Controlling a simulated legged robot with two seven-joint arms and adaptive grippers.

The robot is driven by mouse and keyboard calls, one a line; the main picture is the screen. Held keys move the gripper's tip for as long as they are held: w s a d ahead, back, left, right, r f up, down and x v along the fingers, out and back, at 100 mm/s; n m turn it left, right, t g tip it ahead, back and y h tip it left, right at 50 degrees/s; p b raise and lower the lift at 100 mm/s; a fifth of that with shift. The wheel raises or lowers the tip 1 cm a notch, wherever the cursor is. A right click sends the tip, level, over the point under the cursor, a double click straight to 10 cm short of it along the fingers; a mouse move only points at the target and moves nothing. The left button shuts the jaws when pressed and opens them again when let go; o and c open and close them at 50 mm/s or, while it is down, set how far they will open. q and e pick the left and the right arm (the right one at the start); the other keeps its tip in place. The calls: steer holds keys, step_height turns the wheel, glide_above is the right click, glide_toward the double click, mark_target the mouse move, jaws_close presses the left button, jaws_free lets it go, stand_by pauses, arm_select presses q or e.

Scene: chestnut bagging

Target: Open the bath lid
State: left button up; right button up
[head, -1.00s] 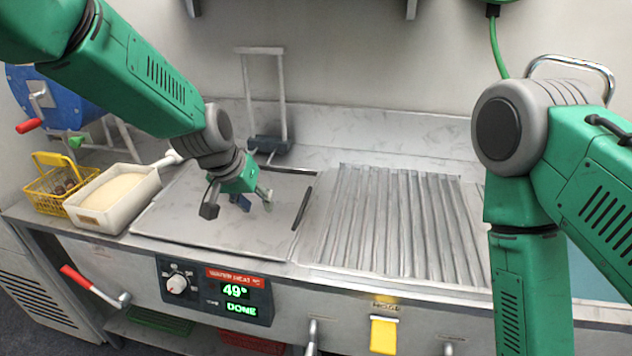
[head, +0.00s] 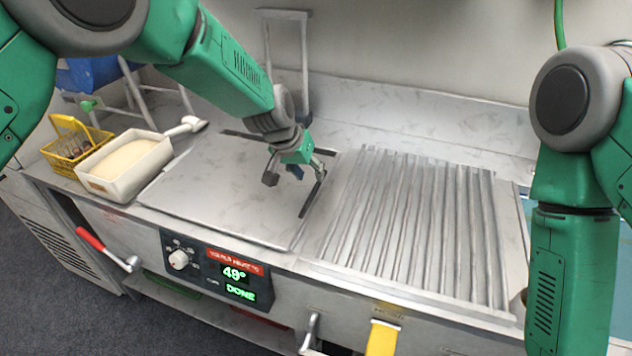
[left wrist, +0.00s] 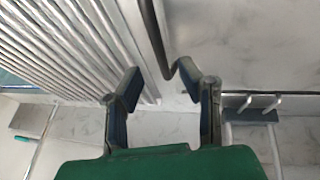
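The bath lid (head: 215,185) is a flat pale steel plate lying shut on the counter, left of the ribbed tray. Its dark bar handle (head: 309,201) runs along its right edge. My left gripper (head: 296,172) is open and empty above the lid's right side, close to the far end of the handle. In the left wrist view the fingers (left wrist: 161,76) are spread, and the dark handle (left wrist: 155,35) shows between and beyond them. I cannot tell if a finger touches it. My right arm comes down at the right; its gripper is out of view.
A ribbed metal tray (head: 410,225) adjoins the lid on the right. A white bin (head: 110,185) and a yellow basket (head: 58,158) stand at the left. A grey upright frame (head: 303,60) rises behind. The front panel (head: 215,270) reads 49° and DONE.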

mark_target(316, 185)
arm_select(q)
steer(key=x, duration=0.5)
steer(key=shift+r, duration=0.1)
jaws_close()
